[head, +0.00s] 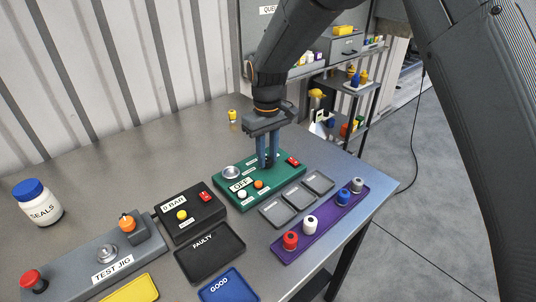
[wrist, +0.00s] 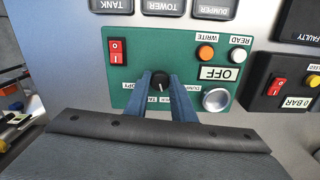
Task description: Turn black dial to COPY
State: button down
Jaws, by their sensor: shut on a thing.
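The black dial (wrist: 160,79) sits on a green panel (wrist: 132,45) among printed labels, some hidden by my fingers. In the wrist view its white pointer mark aims toward the gripper side of the picture. My gripper (wrist: 161,84) is shut on the dial, with one blue finger on each side. In the head view my gripper (head: 268,162) points down onto the green panel (head: 281,182), and its fingers mostly hide the dial. The label toward the red switch is partly covered and ends in "OPY". The panel's display (wrist: 226,74) reads OFF.
The panel also has a red rocker switch (wrist: 116,51), an orange button (wrist: 206,53), a white button (wrist: 238,56) and a silver knob (wrist: 216,99). A black 0 BAR box (head: 190,217), grey trays (head: 284,207) and a purple tray (head: 330,222) stand close by.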

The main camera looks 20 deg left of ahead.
jog(key=m, duration=0.4)
jog(key=shift+s+a+m+p, duration=0.1)
jog(key=shift+m+p, duration=0.2)
jog(key=shift+p, duration=0.1)
jog(key=m, duration=0.3)
jog(key=shift+m+p, duration=0.3)
jog(key=shift+m, duration=0.1)
jog(key=m, duration=0.3)
jog(key=shift+a+r+p, duration=0.1)
jog(key=shift+p, duration=0.2)
jog(key=shift+m+p, duration=0.3)
jog(key=shift+m, duration=1.6)
jog(key=c, duration=1.5)
grip_release()
jog(key=shift+r+b, duration=1.3)
jog(key=shift+r, duration=2.55)
